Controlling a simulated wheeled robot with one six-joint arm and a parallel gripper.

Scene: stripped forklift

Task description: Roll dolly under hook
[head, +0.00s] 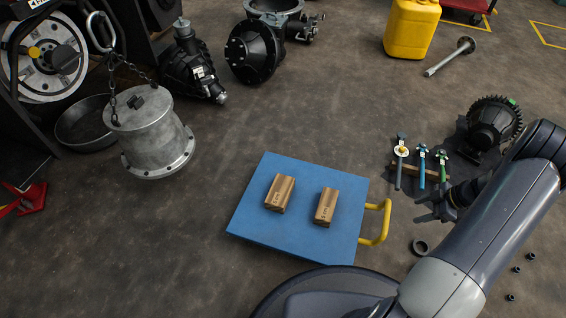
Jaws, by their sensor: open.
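The dolly (300,224) is a flat blue platform on the floor in the middle of the head view. Its yellow handle (384,222) sticks out on the right side. Two brown blocks (280,192) lie apart on its deck. A grey flanged metal cylinder (150,140) is at the left, with chains running from its top up to a metal ring (100,31). I cannot make out a hook for certain. My gripper (432,207) is dark, open and empty, to the right of the handle and apart from it.
A black geared part (495,122) and several coloured-handled tools (421,165) lie right of the dolly. A small ring (420,247) and several nuts lie at lower right. A black pan (83,122) is behind the cylinder. Floor between the cylinder and dolly is clear.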

